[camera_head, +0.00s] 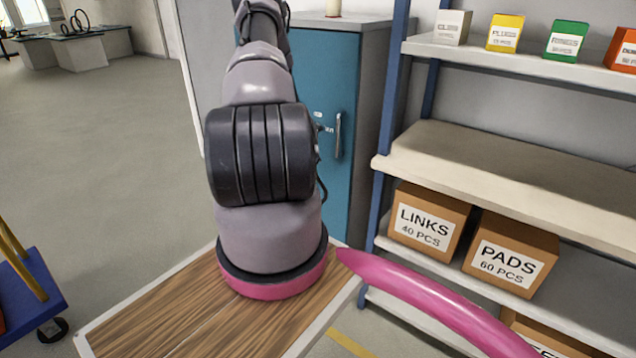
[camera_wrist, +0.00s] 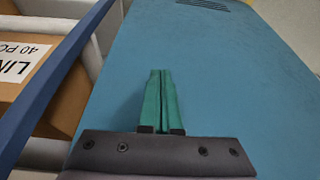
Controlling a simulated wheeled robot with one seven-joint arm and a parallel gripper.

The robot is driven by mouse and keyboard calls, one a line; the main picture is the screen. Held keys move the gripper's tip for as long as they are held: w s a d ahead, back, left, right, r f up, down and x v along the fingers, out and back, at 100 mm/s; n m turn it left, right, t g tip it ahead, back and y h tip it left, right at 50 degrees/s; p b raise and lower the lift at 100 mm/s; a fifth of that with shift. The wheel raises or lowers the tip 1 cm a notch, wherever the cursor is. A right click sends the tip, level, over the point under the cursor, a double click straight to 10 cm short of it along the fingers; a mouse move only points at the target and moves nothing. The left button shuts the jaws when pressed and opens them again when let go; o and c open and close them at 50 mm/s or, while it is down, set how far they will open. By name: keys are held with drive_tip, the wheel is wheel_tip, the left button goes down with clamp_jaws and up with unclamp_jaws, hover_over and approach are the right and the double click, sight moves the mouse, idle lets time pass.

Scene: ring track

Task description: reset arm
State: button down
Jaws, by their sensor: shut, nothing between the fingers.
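My gripper (camera_wrist: 161,72) shows in the wrist view with its two green fingers pressed together and nothing between them. The fingers point up the picture, in front of a flat blue surface with dark vent slots near the top. In the head view my grey arm rises up the picture from its pink base ring, with a black ribbed joint in the middle. The arm's upper end runs out at the top edge, and my gripper is not visible in that view.
A blue cabinet (camera_head: 325,100) with a handle stands behind my arm. A shelf rack (camera_head: 480,150) at right holds a LINKS box (camera_head: 430,222), a PADS box (camera_head: 510,253) and several small coloured boxes above. A blue cart (camera_head: 25,290) is at far left. Open floor (camera_head: 110,150) lies at left.

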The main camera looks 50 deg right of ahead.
drive_tip(key=shift+v, duration=2.6)
drive_tip(key=shift+a, duration=0.1)
